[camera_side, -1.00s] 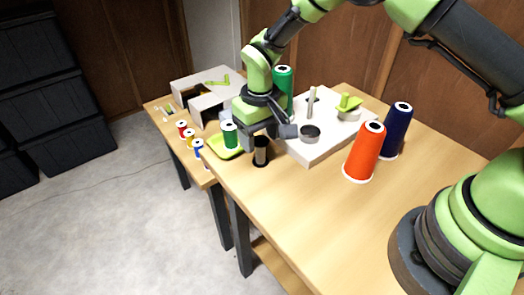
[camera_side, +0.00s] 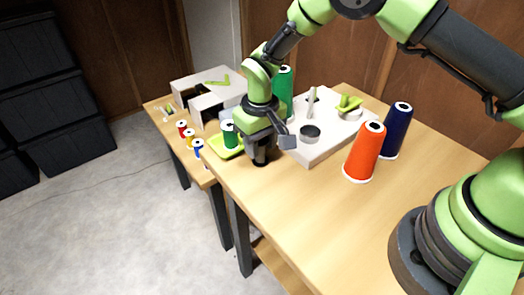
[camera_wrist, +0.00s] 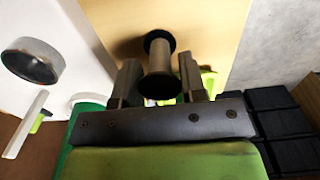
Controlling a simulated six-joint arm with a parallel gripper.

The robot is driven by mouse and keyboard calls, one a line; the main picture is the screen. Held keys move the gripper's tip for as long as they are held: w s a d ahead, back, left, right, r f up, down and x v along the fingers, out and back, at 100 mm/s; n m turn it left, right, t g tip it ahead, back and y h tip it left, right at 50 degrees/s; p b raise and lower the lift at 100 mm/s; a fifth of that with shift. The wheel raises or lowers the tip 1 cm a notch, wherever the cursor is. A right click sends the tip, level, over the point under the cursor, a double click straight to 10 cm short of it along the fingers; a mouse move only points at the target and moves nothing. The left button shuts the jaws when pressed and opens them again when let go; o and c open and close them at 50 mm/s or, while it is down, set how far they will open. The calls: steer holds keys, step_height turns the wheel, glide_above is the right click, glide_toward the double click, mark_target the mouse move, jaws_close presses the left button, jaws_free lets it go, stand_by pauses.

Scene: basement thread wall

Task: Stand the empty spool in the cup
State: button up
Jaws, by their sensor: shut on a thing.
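The empty spool (camera_side: 260,157) is dark, with black end flanges and a greyish core. It stands upright on the wooden table near its left edge; it also shows in the wrist view (camera_wrist: 160,66). My gripper (camera_side: 261,141) points down over it and is shut on it, with one finger on each side in the wrist view (camera_wrist: 161,78). The gripper hides the spool's upper part in the side view.
The white board (camera_side: 318,155) carries a grey post (camera_side: 311,103) and a lime-green part (camera_side: 349,103). Orange (camera_side: 364,152) and navy (camera_side: 397,130) cones stand to the right. A green spool (camera_side: 229,135) sits on a lime tray left of my gripper.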

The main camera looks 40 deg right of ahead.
steer(key=shift+r, duration=2.4)
steer(key=shift+s+d+r, duration=0.3)
steer(key=shift+s+d, duration=0.2)
steer(key=shift+d, duration=1.5)
steer(key=shift+s+d+r, duration=0.35)
steer(key=shift+s+d, duration=0.15)
steer(key=shift+d, duration=1.5)
steer(key=shift+s+d+r, duration=0.3)
steer(key=shift+s+d, duration=0.2)
steer(key=shift+d, duration=1.5)
steer(key=shift+f, duration=1.75)
